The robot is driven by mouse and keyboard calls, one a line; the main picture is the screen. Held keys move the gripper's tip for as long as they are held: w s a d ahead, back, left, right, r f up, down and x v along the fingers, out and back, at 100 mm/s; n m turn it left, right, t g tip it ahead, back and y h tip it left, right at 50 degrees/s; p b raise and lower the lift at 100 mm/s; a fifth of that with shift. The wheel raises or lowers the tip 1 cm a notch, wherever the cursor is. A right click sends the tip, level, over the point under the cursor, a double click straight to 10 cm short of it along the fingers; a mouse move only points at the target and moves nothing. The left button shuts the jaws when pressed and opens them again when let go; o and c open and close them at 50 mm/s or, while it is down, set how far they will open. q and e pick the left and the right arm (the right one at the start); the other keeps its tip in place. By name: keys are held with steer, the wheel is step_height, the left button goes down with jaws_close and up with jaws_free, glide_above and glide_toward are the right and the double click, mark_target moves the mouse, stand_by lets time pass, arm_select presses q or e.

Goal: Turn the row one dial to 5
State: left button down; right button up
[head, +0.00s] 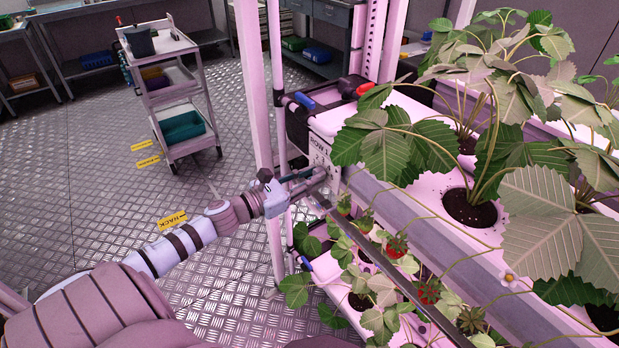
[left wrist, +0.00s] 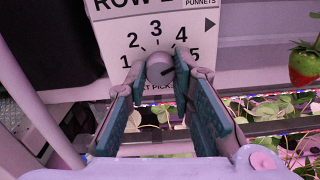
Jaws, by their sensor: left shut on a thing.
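The row one dial (left wrist: 160,69) is a round grey knob on a white panel (left wrist: 112,38) numbered 1 to 5 in an arc. My left gripper (left wrist: 161,73) is shut on the dial, one finger on each side. A short dark mark shows at the knob's right side; I cannot tell surely which number it points to. In the head view the left gripper (head: 318,176) is at the end face of the rack, below the ROW 1 label (head: 320,150); there the dial is hidden. My right gripper is not in view.
Strawberry plants in a white trough (head: 430,187) fill the right, with a lower trough (head: 327,272) of fruiting plants beneath. A pink post (head: 255,90) stands beside my arm. A cart (head: 160,65) stands on the open metal floor at the back left.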

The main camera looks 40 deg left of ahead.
arm_select(q)
steer(key=shift+m, duration=1.2)
steer(key=c, duration=1.4)
jaws_free()
steer(key=shift+o, duration=0.2)
